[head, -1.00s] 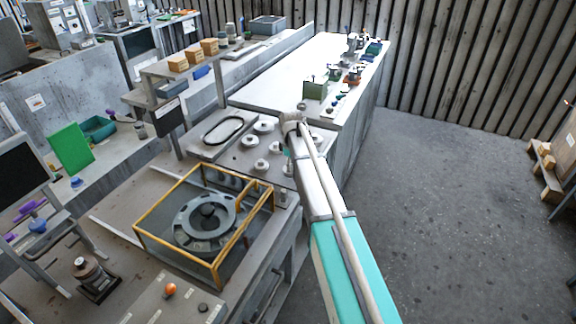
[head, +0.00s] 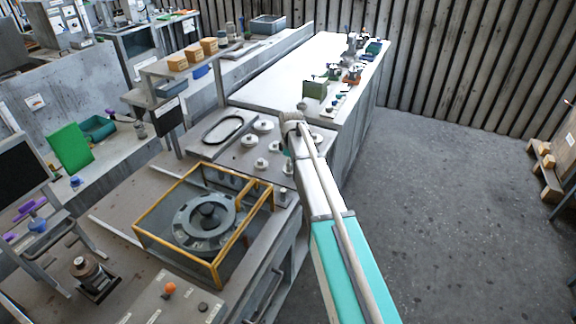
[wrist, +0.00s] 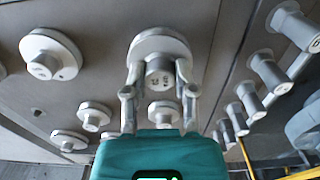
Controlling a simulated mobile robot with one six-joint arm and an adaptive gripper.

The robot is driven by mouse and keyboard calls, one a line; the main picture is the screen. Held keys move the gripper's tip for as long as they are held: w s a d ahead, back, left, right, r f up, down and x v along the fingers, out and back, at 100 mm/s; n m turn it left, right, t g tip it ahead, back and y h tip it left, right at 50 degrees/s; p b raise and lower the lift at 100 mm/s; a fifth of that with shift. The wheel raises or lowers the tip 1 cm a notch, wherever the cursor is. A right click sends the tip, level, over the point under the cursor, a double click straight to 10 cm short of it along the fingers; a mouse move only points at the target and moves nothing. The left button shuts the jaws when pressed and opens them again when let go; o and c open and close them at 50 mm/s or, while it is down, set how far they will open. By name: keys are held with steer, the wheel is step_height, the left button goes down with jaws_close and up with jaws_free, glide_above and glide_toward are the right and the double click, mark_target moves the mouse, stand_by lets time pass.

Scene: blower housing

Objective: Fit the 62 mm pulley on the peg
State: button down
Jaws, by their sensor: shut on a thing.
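In the wrist view a pale pulley (wrist: 160,44) with a round flange and a marked hub sits between the fingertips of my gripper (wrist: 159,74). The fingers are shut on its hub; the marking is too small to read surely. The pulley is at the grey board of pulleys, and I cannot tell whether it is clear of the board. In the head view my arm hides the gripper and this pulley. The blower housing (head: 205,222) is a grey ring with a dark centre inside a yellow frame. I cannot make out the peg surely.
Several other pale pulleys stand around, including one at left (wrist: 50,54) and a smaller one (wrist: 95,115). A row of spools (wrist: 268,72) lines the right. The yellow frame (head: 180,258) rises around the housing. A black belt loop (head: 223,130) lies on the board's left.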

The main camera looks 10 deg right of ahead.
steer(key=shift+f+b, duration=0.95)
steer(key=shift+f, duration=0.05)
stand_by(0.7)
stand_by(0.3)
steer(key=shift+c, duration=1.7)
jaws_free()
steer(key=shift+r, duration=0.15)
steer(key=shift+r+p, duration=1.15)
steer(key=shift+p, duration=0.1)
